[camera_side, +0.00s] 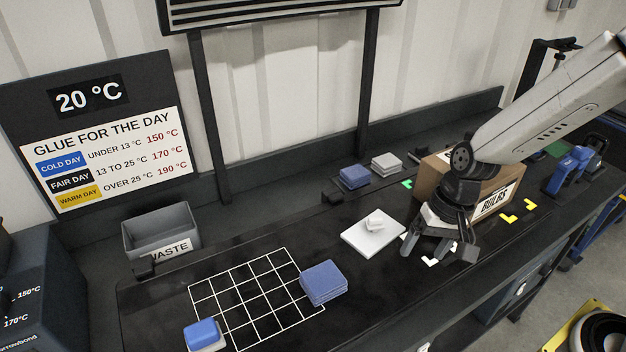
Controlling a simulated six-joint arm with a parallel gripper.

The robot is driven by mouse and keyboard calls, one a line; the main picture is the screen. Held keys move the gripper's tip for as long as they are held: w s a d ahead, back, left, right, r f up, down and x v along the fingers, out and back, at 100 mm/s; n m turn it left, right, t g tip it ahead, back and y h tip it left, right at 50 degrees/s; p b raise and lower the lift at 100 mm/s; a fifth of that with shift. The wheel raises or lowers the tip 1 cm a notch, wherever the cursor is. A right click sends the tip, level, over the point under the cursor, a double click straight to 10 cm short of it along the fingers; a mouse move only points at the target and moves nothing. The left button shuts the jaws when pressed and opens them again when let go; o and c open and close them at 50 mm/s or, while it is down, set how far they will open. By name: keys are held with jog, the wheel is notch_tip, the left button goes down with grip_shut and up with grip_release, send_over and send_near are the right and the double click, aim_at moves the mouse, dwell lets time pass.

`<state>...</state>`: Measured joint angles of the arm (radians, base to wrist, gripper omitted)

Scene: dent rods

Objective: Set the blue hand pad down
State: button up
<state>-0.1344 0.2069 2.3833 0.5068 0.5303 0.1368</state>
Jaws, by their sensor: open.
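Three blue pads are in view, and I cannot tell which is the hand pad. A blue block with a pale lower layer (203,333) lies at the front left corner of the white grid. A thicker blue pad or stack (322,282) lies at the grid's right edge. A smaller blue stack (354,177) sits at the back of the bench. My gripper (437,251) is open, pointing down low over the bench by white corner marks, well right of the grid pads. I see nothing between its fingers.
A cardboard box labelled BULBS (496,204) stands right behind my gripper. A white plate with a small white piece (358,243) lies just left. A grey waste bin (160,231) stands at the left, and a blue tool (570,172) at the right. Most grid squares (243,292) are clear.

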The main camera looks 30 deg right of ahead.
jog(key=s+d+r+n+t+h, duration=0.1)
jog(key=s+d+n+t+h, duration=0.1)
jog(key=d+n, duration=0.3)
jog(key=d+h, duration=0.1)
jog(key=d, duration=0.2)
jog(key=shift+d+r, duration=0.3)
jog(key=shift+r, duration=0.1)
dwell(0.7)
